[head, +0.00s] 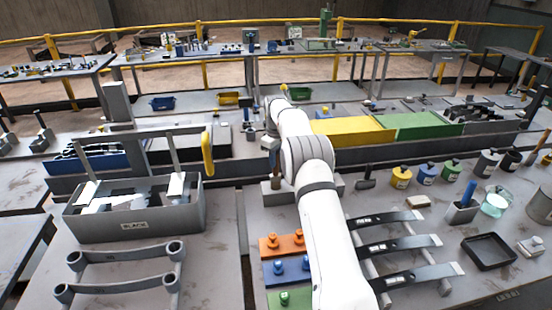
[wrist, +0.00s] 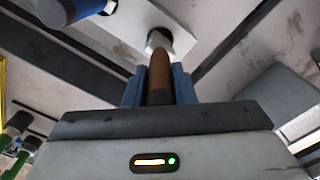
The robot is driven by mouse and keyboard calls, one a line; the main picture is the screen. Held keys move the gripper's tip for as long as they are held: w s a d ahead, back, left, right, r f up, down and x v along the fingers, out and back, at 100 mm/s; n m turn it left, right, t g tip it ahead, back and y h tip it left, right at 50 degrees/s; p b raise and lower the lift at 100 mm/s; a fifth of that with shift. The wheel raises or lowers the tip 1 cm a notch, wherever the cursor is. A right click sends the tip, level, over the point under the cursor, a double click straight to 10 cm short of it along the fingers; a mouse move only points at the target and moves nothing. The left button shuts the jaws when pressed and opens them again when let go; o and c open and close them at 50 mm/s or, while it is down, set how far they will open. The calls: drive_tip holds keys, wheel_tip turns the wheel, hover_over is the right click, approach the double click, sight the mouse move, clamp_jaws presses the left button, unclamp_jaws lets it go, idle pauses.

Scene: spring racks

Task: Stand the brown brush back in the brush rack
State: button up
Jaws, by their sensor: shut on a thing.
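In the wrist view my gripper (wrist: 158,84) has its blue fingers closed on the brown brush (wrist: 160,66), gripping its shaft from both sides. A pale, faceted piece (wrist: 158,41) shows at the brush's far end; I cannot tell whether it belongs to the brush or lies beyond it. In the head view the brush (head: 268,143) shows only as a small brown patch beside my white arm, which hides most of the gripper. A small grey block holder (head: 459,216) with a blue-handled tool stands at the right; I cannot tell whether it is the brush rack.
A grey box (head: 190,213) with upright posts stands at the left. Racks with round rings (head: 62,292) lie in front of it. Orange (head: 268,252) and blue blocks sit beside my arm. A black tray (head: 488,266) and several small pots stand at the right.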

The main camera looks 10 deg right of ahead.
sight(276, 175)
drive_tip(key=shift+f+b, duration=1.1)
drive_tip(key=shift+f, duration=1.4)
drive_tip(key=o, duration=1.5)
drive_tip(key=shift+o, duration=0.2)
drive_tip(key=shift+r, duration=0.1)
drive_tip(key=shift+r+p, duration=2.45)
drive_tip(key=shift+r, duration=1.05)
drive_tip(key=shift+r, duration=0.1)
